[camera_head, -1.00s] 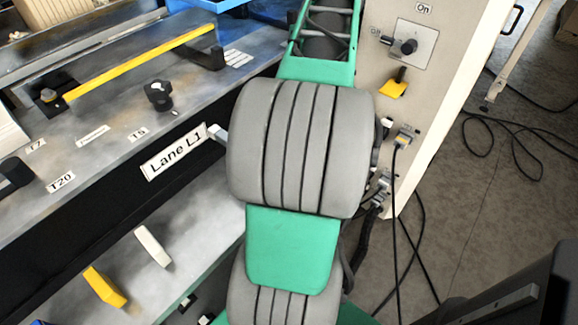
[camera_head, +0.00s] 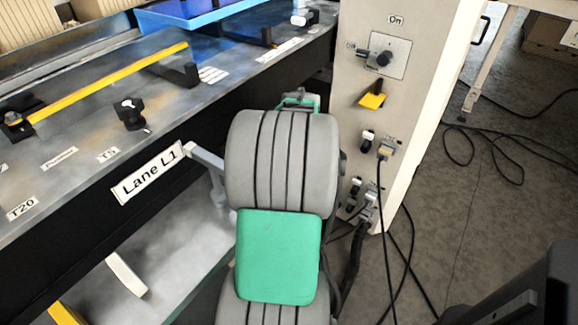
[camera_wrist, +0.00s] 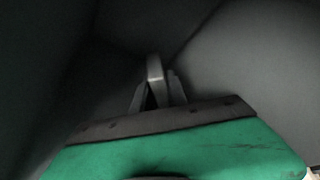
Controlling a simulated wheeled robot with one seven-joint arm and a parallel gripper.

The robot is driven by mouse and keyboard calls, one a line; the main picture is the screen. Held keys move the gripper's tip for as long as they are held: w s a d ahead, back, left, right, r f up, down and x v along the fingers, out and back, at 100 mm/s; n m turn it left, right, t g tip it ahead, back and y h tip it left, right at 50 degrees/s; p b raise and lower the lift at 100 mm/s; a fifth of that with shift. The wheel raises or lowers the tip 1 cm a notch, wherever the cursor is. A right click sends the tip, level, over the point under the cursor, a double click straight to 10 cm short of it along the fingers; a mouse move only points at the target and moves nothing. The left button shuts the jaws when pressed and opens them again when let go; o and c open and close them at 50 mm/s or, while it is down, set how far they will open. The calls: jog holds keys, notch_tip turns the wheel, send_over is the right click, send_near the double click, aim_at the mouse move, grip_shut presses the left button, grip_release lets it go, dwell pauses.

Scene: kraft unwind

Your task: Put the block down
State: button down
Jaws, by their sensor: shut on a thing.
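In the dark wrist view my gripper (camera_wrist: 158,96) shows as narrow grey fingers beyond a green edge of my own body. It is shut on a small pale grey piece that I take to be the block (camera_wrist: 154,68). Its lower part is hidden between the fingers, and I cannot tell what lies under it.
The lane bench (camera_head: 75,130) fills the left, with a yellow bar (camera_head: 110,82) and black knob (camera_head: 131,112) on top. A pale strip (camera_head: 127,275) and a yellow piece (camera_head: 66,314) lie below. A switch cabinet (camera_head: 425,90) stands right; cables (camera_head: 490,150) cross the floor.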

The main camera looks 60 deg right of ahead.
jog(key=shift+f, duration=1.4)
jog(key=shift+f+b, duration=0.5)
jog(key=shift+f, duration=0.1)
jog(key=c, duration=1.6)
grip_release()
jog(key=shift+r, duration=0.1)
jog(key=p+v, duration=0.2)
jog(key=v, duration=1.1)
jog(key=shift+w+d, duration=0.1)
jog(key=shift+d, duration=0.05)
